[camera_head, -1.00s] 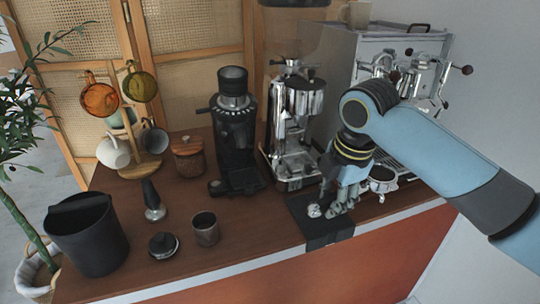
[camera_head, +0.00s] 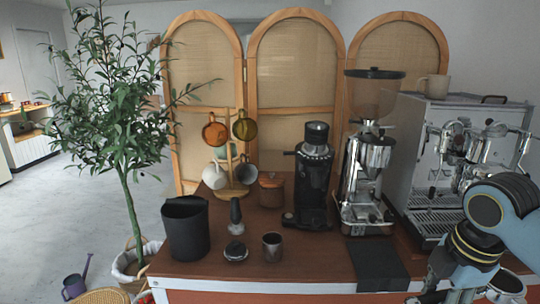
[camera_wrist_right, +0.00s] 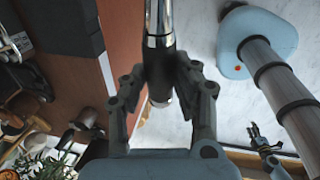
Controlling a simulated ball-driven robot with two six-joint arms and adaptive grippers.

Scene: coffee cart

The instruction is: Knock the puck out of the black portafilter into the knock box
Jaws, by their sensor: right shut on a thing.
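The black knock box (camera_head: 186,235), a round bin, stands at the left end of the cart. My right gripper (camera_wrist_right: 160,75) is shut on the handle of the black portafilter (camera_wrist_right: 158,60), whose chrome neck runs up out of the wrist view. In the head view my right gripper (camera_head: 440,297) is at the lower right, partly cut off, with the portafilter's metal basket (camera_head: 507,284) beside my wrist. The puck is too small to make out. A small dark gripper, apparently my left one (camera_wrist_right: 258,134), shows at the right of the wrist view, its jaws unclear.
The black mat (camera_head: 378,265) lies bare at the front edge. Grinders (camera_head: 313,180) and the espresso machine (camera_head: 430,155) stand behind.

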